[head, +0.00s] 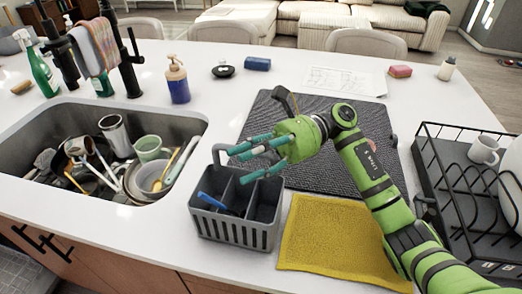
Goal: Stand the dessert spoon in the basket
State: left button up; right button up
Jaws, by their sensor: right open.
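The grey cutlery basket (235,231) stands upright on the counter to the right of the sink, with divided compartments and a raised handle. A blue-handled utensil (211,201) leans in its left compartment; I cannot tell what kind it is. My right gripper (242,160) is open above the basket's back right part, its teal fingers pointing left; nothing shows between them. Several utensils lie among dishes in the sink (190,126), one with a yellow handle (167,170). I cannot tell which of these is the dessert spoon. My left gripper is out of view.
A yellow cloth (330,248) lies right of the basket, and a dark ribbed mat (262,118) behind it. A black dish rack (450,185) with a white mug (484,150) stands at the right. A blue soap bottle (178,85) stands behind the sink.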

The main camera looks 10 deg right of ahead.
jog(key=v, duration=1.1)
jog(key=shift+d, duration=0.35)
